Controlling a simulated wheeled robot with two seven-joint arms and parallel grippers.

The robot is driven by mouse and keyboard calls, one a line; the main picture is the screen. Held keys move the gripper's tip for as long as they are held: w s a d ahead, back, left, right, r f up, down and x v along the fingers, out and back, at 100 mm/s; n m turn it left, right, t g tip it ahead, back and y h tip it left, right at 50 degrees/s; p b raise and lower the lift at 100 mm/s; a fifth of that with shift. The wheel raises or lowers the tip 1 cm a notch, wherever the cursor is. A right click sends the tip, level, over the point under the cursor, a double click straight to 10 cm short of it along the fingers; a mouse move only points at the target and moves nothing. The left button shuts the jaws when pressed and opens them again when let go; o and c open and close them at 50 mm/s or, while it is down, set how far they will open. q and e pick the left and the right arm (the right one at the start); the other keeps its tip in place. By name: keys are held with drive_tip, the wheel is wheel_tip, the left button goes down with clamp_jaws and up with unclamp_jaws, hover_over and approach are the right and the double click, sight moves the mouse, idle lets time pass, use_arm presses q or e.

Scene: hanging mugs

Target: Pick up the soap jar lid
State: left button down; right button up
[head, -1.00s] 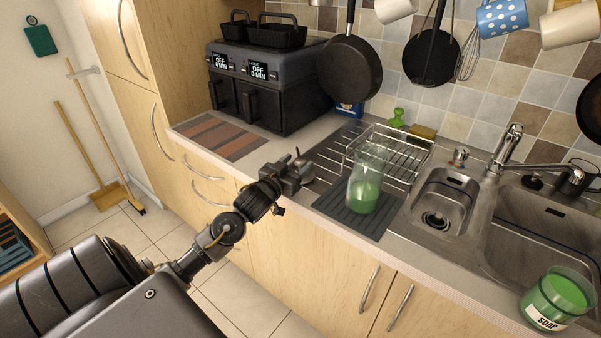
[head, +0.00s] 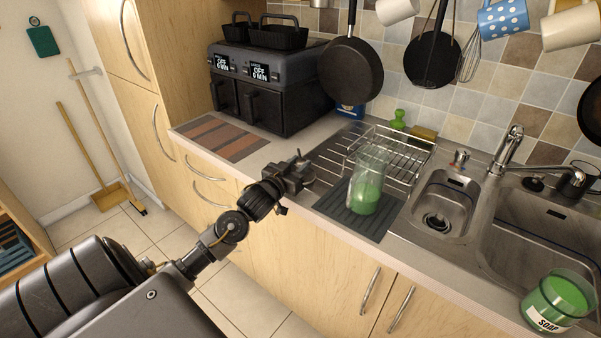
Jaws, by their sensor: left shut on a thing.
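My left gripper (head: 300,168) is over the counter edge, left of the drying mat, and is shut on the small metallic soap jar lid (head: 308,181). The lid is largely hidden by the fingers, and I cannot tell whether it still touches the counter. The glass soap jar (head: 558,302), with green contents and a "SOAP" label, stands open at the lower right, on the counter in front of the sink. My right gripper is not in view.
Behind are a wire dish rack (head: 408,168) and a black air fryer (head: 275,90). The double sink (head: 530,235) is to the right. Pans and mugs hang above.

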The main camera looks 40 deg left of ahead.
use_arm(q)
drive_tip(key=shift+r, duration=0.25)
drive_tip(key=r, duration=0.3)
drive_tip(key=shift+s+r, duration=0.15)
drive_tip(key=shift+s, duration=0.05)
drive_tip(key=s+d+r+p, duration=0.2)
drive_tip(key=s+r+p, duration=0.1)
drive_tip(key=s+r, duration=0.6)
drive_tip(key=shift+s, duration=2.25)
